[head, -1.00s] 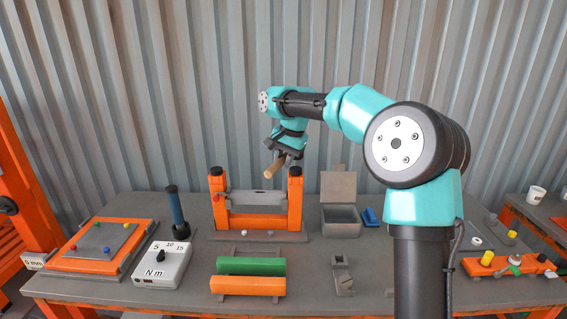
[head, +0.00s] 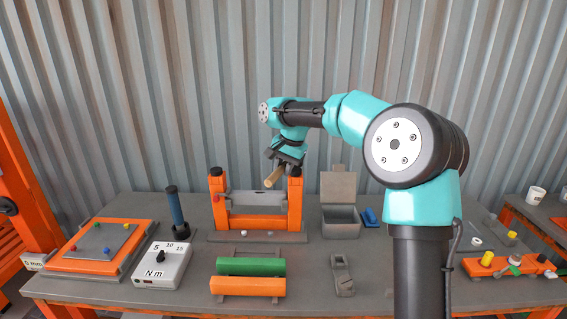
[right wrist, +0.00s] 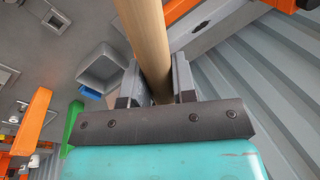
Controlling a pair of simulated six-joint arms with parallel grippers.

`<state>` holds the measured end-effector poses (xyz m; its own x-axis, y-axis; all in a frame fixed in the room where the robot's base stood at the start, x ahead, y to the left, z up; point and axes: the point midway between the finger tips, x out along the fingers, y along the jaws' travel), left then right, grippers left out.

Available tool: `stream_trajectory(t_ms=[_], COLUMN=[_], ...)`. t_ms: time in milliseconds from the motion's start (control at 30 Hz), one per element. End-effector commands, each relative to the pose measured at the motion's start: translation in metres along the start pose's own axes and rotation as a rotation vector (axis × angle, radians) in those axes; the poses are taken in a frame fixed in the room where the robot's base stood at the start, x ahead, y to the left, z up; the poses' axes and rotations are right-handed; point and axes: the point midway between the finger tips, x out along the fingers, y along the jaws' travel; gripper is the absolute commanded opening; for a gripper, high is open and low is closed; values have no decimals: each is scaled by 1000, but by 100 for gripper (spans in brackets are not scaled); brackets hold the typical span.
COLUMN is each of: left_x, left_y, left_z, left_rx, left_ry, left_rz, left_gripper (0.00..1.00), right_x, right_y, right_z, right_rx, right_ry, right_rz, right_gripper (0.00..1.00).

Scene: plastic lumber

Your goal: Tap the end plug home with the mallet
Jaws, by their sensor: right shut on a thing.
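My right gripper (head: 287,158) is shut on a round wooden handle (head: 273,178), which I take to be the mallet's. It is above the orange stand (head: 258,223), near the top of its right post. In the right wrist view the handle (right wrist: 148,40) runs between the two fingers (right wrist: 156,82) and out of the top edge; no mallet head shows. The stand has black caps on its posts, a grey block across it and a red piece (head: 216,197) on the left post. I cannot tell which piece is the end plug. My left gripper is not in view.
An open grey box (head: 340,218) and a blue piece (head: 370,216) stand right of the stand. Green (head: 250,266) and orange (head: 247,286) bars lie in front. A torque tester (head: 162,266) and a blue-handled tool (head: 177,212) are at left. A corrugated wall is behind.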

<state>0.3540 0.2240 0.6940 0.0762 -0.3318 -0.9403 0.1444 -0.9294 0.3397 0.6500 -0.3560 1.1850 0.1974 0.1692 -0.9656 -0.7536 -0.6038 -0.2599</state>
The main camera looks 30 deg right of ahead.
Motion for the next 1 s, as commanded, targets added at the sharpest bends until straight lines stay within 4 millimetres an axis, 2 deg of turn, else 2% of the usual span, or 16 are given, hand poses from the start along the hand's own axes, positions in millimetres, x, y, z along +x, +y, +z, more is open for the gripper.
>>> stream_trajectory(t_ms=[100, 833, 1000], left_x=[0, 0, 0], left_y=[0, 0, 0], left_z=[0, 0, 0], left_rx=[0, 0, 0], left_ry=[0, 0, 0], left_rz=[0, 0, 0], left_gripper=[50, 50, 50], right_x=[19, 22, 16], right_y=[6, 6, 4], right_z=[0, 0, 0], right_rx=[1, 1, 0], right_ry=[-1, -1, 0], right_rz=[2, 1, 0], right_gripper=[0, 0, 0])
